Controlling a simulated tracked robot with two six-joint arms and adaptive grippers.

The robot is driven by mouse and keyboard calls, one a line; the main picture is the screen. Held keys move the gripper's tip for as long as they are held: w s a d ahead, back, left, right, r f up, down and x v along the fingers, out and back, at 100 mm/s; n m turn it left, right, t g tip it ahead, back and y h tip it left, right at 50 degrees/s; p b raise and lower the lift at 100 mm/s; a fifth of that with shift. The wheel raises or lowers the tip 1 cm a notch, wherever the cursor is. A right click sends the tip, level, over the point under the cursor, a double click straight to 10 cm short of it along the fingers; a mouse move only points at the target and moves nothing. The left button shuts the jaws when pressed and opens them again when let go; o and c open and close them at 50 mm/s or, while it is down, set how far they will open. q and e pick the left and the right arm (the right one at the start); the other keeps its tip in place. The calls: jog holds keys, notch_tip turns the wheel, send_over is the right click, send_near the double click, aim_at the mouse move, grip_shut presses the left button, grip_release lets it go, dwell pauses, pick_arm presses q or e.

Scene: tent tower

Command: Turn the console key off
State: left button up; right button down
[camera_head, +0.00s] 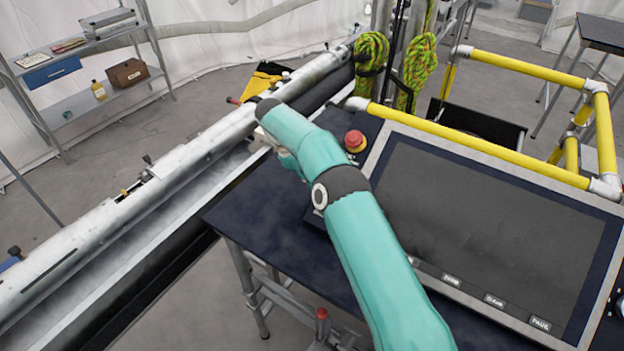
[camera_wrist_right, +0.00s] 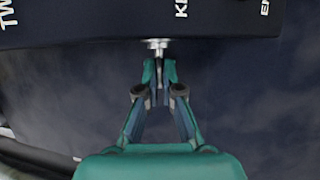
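In the right wrist view, a small metal key switch (camera_wrist_right: 157,43) stands out from the dark console panel (camera_wrist_right: 100,30), with the cut-off letters "KE" to its right. A thin grey key (camera_wrist_right: 158,72) runs from it between the fingertips of my right gripper (camera_wrist_right: 159,78). The fingers are close together and seem shut on the key; its turn angle is hard to tell. My left gripper is in neither view.
A red mushroom button (camera_head: 355,141) stands on the console beside the screen. A yellow rail (camera_head: 480,145) runs behind it. A long metal beam (camera_head: 130,205) lies to the left. A dark tabletop (camera_head: 265,215) is bare left of the arm.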

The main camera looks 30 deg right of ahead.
jog(key=shift+f+g+y, duration=0.3)
jog(key=shift+y, duration=0.2)
dwell(0.5)
jog(key=c, duration=1.4)
grip_release()
jog(key=shift+o, duration=0.3)
jog(key=shift+r, duration=0.15)
